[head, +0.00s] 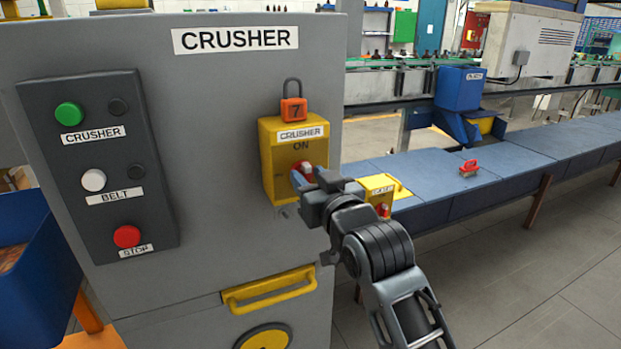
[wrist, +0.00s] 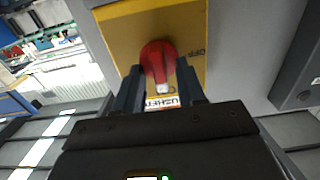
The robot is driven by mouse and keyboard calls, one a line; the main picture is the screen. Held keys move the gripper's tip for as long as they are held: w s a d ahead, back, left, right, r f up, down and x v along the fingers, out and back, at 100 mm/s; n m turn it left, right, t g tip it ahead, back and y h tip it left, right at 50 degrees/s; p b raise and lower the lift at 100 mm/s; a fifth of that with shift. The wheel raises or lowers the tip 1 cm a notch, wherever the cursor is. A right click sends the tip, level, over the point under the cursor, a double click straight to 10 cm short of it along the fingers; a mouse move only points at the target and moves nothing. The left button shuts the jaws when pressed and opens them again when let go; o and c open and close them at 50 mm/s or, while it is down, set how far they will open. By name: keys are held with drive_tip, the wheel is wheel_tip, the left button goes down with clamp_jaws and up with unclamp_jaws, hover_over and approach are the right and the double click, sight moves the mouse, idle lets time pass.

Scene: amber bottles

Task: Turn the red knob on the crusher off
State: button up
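The red knob (wrist: 156,62) sits on a yellow switch box (head: 281,150) on the grey crusher cabinet. In the wrist view, which shows the box upside down, the knob's white tip points toward the CRUSHER label, the side where the head view shows ON. Lettering that looks like OFF is beside the knob. My gripper (wrist: 160,66) is at the knob, with one finger on each side of it. The fingers look apart, with little space around the knob; firm contact cannot be made out. In the head view my gripper (head: 306,176) hides part of the knob.
An orange padlock (head: 293,109) marked 7 hangs at the top of the switch box. A dark button panel (head: 105,165) is to the left. A yellow handle (head: 269,289) is below. Another yellow box (head: 380,188) and a blue bench (head: 520,160) are to the right.

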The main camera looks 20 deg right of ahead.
drive_tip(key=shift+w, duration=0.1)
clamp_jaws()
idle(0.3)
drive_tip(key=shift+n, duration=0.3)
drive_tip(key=n+p, duration=0.1)
drive_tip(key=n, duration=0.2)
drive_tip(key=n+p, duration=0.1)
drive_tip(key=n, duration=0.4)
drive_tip(key=shift+a, duration=0.15)
drive_tip(key=n+p, duration=0.1)
drive_tip(key=n, duration=0.3)
drive_tip(key=shift+f+n, duration=0.15)
drive_tip(key=shift+n, duration=0.15)
drive_tip(key=n, duration=0.4)
drive_tip(key=shift+a+f+n, duration=0.1)
drive_tip(key=shift+f+n, duration=0.05)
drive_tip(key=shift+n, duration=0.15)
